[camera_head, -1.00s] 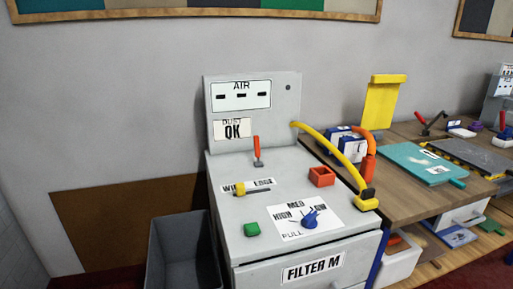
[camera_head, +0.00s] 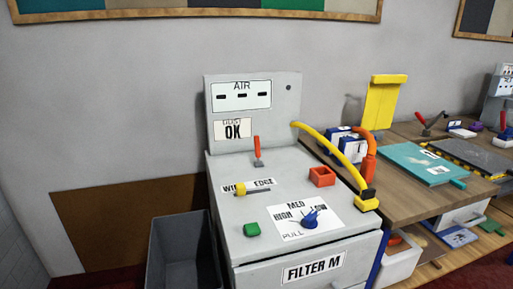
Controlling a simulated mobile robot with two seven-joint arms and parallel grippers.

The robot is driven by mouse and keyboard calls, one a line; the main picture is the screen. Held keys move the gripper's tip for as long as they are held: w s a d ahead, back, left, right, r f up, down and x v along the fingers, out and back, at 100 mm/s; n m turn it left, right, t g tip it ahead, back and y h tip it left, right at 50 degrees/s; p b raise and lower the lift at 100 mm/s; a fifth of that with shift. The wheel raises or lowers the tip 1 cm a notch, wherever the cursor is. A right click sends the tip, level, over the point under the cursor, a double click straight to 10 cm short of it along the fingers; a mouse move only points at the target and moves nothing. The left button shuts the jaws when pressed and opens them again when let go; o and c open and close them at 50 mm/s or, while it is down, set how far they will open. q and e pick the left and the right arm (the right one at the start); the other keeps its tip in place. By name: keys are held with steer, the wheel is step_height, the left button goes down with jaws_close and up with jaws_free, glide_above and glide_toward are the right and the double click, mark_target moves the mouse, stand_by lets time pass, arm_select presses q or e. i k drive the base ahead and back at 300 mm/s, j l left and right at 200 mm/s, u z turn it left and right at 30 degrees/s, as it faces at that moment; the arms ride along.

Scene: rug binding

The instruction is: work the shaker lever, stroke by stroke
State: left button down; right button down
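A small lever with a red handle (camera_head: 257,146) stands nearly upright on the top of the grey dust-filter cabinet (camera_head: 225,172), in front of its back panel. I take it to be the shaker lever, though no label naming it is readable. Its foot is a small grey piece. A blue knob (camera_head: 310,220) sits on a dial plate marked HIGH, MED and LOW. Neither of my grippers is in view.
A yellow hose (camera_head: 330,148) arches from the back panel to a yellow-and-black fitting (camera_head: 366,200) at the cabinet's right edge. A grey bin (camera_head: 164,262) stands left; a wooden bench (camera_head: 405,202) right.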

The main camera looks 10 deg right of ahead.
mark_target(255, 138)
steer(key=z, duration=1.55)
steer(key=i+j, duration=0.15)
steer(key=j, duration=0.2)
steer(key=i+j, duration=0.35)
steer(key=j, duration=0.3)
steer(key=l+u, duration=0.2)
steer(key=l, duration=0.4)
steer(key=j+z, duration=0.25)
steer(key=j, duration=0.55)
steer(key=i+u, duration=0.05)
